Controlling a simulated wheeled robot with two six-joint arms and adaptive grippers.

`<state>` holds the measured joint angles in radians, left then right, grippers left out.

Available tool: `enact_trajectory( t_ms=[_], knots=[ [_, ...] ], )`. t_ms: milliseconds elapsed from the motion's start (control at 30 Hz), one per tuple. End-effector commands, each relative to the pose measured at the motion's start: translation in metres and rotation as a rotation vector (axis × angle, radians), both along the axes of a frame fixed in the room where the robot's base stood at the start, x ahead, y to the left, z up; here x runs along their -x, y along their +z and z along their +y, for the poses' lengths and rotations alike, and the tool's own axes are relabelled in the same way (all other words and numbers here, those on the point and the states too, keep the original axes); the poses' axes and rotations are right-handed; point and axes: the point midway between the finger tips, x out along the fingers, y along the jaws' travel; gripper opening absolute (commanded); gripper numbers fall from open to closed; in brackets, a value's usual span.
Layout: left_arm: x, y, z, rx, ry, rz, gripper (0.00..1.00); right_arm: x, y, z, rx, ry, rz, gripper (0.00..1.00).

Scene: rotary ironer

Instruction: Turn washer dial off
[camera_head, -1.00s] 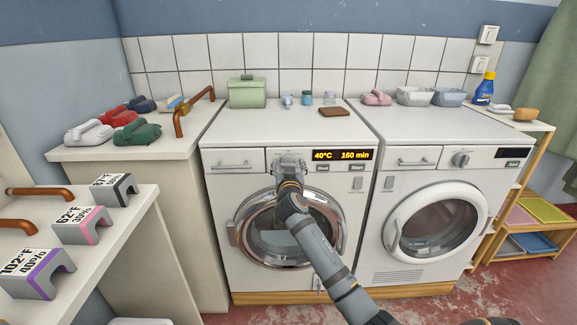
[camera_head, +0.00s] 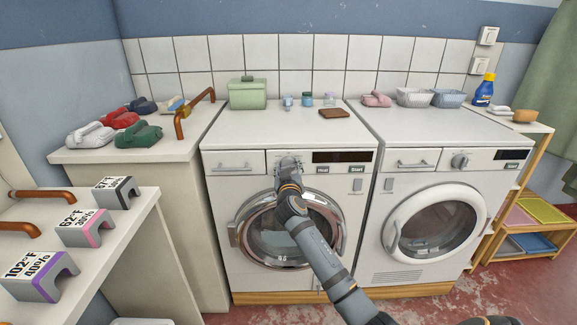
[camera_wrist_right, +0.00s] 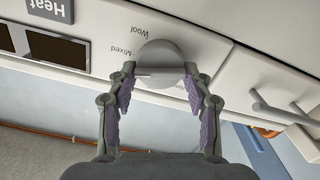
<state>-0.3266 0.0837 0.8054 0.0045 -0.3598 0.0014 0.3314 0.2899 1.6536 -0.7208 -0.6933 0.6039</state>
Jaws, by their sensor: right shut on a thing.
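The left machine, a white front-loading washer (camera_head: 225,187), has a dark, blank display (camera_head: 341,157) on its panel. Its dial is hidden behind my right gripper (camera_head: 289,165) in the head view. In the right wrist view the round grey dial (camera_wrist_right: 160,62) sits between the fingertips of my right gripper (camera_wrist_right: 160,80), which is shut on it. The labels Mixed and Wool show beside the dial; other lettering is partly covered.
A second white machine (camera_head: 398,255) with its own dial (camera_head: 460,161) stands to the right. A green box (camera_head: 247,94), small bottles and a brown block (camera_head: 334,113) lie on the washer top. A counter (camera_head: 80,154) with folded cloths stands left.

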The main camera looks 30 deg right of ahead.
Motion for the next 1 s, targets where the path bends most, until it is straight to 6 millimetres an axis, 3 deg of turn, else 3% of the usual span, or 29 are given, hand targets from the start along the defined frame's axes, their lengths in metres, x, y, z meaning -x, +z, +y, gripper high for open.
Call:
enact_trajectory(
  t_ms=[467, 1000],
  knots=[
    [0.045, 0.008, 0.001, 0.0, -0.001, 0.02, 0.4, -0.001, 0.0, 0.002, 0.385, 0.001, 0.239, 0.19],
    [0.045, 0.035, 0.0, 0.0, -0.001, 0.019, 0.4, -0.002, -0.002, 0.003, 0.812, 0.001, 0.501, 0.19]
  ],
)
